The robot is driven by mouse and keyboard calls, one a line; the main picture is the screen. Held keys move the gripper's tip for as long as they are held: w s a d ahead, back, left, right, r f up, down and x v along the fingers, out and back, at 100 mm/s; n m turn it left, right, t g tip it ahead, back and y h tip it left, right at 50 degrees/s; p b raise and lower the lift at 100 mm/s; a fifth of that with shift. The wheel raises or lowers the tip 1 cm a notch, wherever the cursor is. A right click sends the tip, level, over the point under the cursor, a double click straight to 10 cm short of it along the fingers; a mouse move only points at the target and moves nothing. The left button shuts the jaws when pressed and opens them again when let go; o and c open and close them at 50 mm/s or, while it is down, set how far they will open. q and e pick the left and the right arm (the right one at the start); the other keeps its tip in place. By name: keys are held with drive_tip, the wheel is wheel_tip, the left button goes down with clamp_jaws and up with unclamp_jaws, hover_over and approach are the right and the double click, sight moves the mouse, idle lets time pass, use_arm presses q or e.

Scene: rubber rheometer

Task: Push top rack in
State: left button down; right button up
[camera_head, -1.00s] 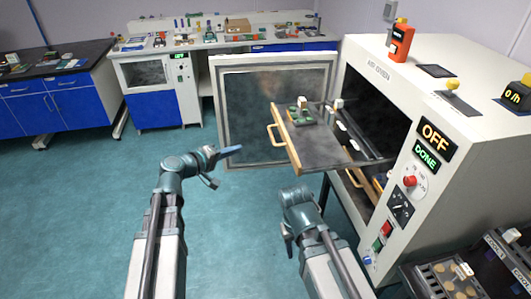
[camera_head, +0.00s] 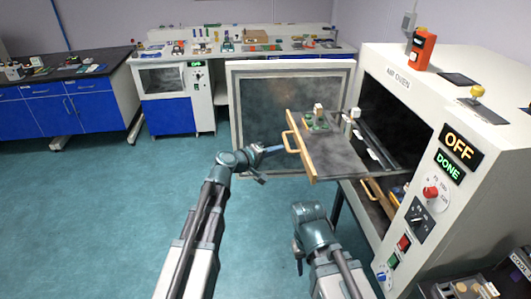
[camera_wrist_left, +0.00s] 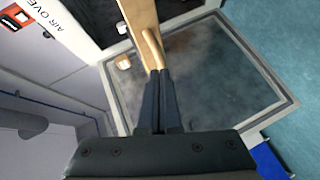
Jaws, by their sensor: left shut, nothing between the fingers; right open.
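The top rack (camera_head: 345,160) is a dark tray with a wooden front and handle (camera_head: 291,143), pulled well out of the air oven (camera_head: 405,85). A small green item with a white knob (camera_head: 318,118) stands on it. My left gripper (camera_head: 282,149) is shut and empty, its tips at the rack's handle; I cannot tell if they touch. In the left wrist view the shut fingers (camera_wrist_left: 160,78) point at the handle (camera_wrist_left: 152,50) and wooden front (camera_wrist_left: 138,18). My right gripper (camera_head: 298,262) is low in front of the oven, pointing down, its fingers mostly hidden.
The oven door (camera_head: 262,105) stands open behind the rack. A lower rack (camera_head: 378,198) sits inside the oven below. An orange device (camera_head: 423,50) is on the oven top. The floor (camera_head: 110,220) at left is clear.

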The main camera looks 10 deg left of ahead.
use_arm(q)
drive_tip(key=shift+d+f, duration=0.25)
drive_tip(key=shift+d, duration=0.3)
use_arm(e)
drive_tip(key=shift+f, duration=0.25)
